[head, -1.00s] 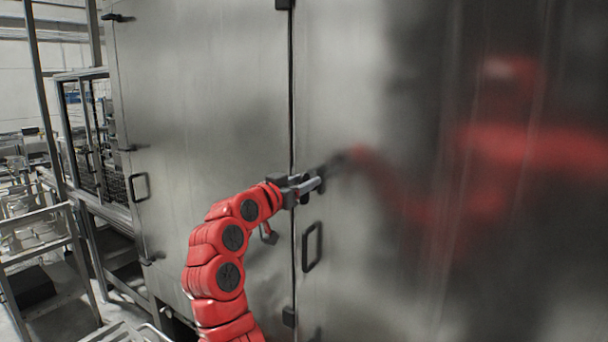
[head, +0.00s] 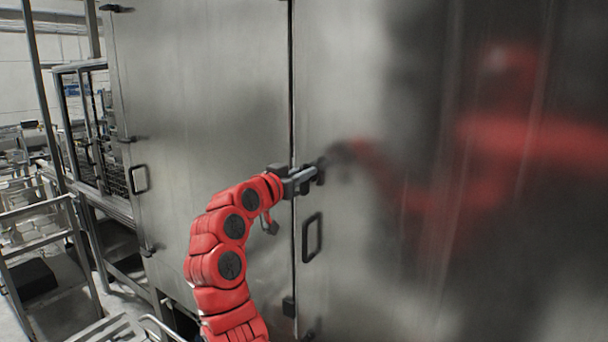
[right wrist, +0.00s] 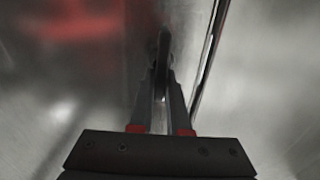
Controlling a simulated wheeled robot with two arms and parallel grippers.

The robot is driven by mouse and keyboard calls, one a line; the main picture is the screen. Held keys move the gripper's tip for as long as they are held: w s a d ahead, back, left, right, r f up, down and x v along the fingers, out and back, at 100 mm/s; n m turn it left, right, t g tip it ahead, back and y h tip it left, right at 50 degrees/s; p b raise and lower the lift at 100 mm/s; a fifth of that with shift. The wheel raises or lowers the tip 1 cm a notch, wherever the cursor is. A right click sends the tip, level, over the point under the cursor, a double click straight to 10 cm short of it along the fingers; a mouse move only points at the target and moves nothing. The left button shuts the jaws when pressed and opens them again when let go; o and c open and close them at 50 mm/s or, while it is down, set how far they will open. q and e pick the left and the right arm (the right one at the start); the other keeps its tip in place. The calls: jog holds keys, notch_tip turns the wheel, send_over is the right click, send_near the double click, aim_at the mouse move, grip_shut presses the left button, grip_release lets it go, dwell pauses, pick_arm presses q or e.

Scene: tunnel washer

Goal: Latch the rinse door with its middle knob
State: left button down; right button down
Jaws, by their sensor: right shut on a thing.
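The steel door panel (head: 375,110), which I take for the rinse door, has a dark loop handle (head: 312,238) near its left edge. It looks closed or nearly closed along the dark vertical seam (head: 292,120). My right gripper (head: 318,172) reaches across this seam above the handle. It is shut on the dark middle knob, which the fingers mostly hide in the head view. In the right wrist view the knob (right wrist: 163,50) stands upright between the fingertips. A lower knob (head: 289,307) sits at the seam. My left gripper is not in view.
Another steel door panel (head: 200,110) with its own handle (head: 139,179) lies left of the seam. Metal railings (head: 40,240) and a framed conveyor unit (head: 92,120) stand at the far left. The glossy right panel carries red reflections of my arm.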

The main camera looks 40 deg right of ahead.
jog(key=m+b, duration=0.3)
jog(key=m, duration=0.1)
jog(key=s+f+m+b, duration=0.1)
jog(key=m+b, duration=0.3)
jog(key=m, duration=0.1)
jog(key=m+b, duration=0.3)
jog(key=m, duration=0.2)
jog(key=shift+s+d+f, duration=0.2)
jog(key=shift+s+d, duration=0.05)
jog(key=shift+d, duration=0.05)
jog(key=shift+f+m+b, duration=0.15)
jog(key=shift+m+b, duration=0.1)
jog(key=shift+m, duration=0.7)
jog(key=shift+f+m+b, duration=0.1)
jog(key=shift+m+b, duration=0.1)
jog(key=shift+m, duration=0.75)
jog(key=c, duration=0.9)
grip_release()
